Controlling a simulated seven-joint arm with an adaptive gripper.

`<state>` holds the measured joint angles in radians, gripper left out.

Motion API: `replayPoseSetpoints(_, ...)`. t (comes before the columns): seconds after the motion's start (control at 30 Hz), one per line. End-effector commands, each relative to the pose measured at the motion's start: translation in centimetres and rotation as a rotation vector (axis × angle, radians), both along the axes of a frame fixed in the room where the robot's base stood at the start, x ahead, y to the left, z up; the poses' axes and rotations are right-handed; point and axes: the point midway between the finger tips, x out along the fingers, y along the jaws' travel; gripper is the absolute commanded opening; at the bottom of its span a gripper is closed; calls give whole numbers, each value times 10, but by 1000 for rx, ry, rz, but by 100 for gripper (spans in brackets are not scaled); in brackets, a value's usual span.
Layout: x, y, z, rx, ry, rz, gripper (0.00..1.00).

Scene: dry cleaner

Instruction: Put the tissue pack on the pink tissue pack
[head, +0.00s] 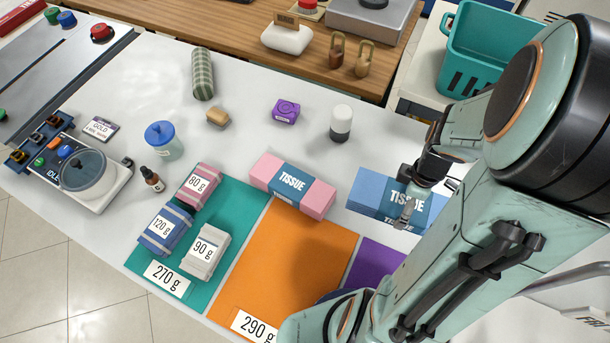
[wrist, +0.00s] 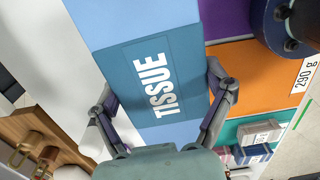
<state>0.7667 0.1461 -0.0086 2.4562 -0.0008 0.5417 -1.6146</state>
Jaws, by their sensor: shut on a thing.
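The tissue pack (head: 371,193) is a blue box with a darker blue label reading TISSUE, right of centre in the head view. It fills the middle of the wrist view (wrist: 185,110). My gripper (head: 416,192) is shut on it, with one finger on each side of the pack. I cannot tell whether its underside touches the table. The pink tissue pack (head: 318,198), with a blue TISSUE label, lies to the left of the blue one at the back edge of the coloured mats. A gap separates the two packs. My arm hides the blue pack's right part.
Orange (head: 290,262), teal (head: 238,203) and purple (head: 372,262) areas lie in front of the packs. Small labelled bundles sit on the teal one. A white-capped bottle (head: 341,124) and a purple box (head: 286,111) stand behind. White table is clear between them.

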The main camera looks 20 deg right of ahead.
Motion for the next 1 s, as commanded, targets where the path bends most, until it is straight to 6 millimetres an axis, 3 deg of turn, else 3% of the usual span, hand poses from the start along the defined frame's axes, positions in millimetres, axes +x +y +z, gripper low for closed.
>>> replayPoseSetpoints(0.4,24,119,34,-2,-5,496,40)
replayPoseSetpoints(0.5,28,141,39,-1,-3,608,40)
replayPoseSetpoints(0.77,39,165,41,1,1,730,40)
replayPoseSetpoints(0.87,57,165,32,2,4,732,40)
replayPoseSetpoints(1.0,96,165,15,2,4,731,40)
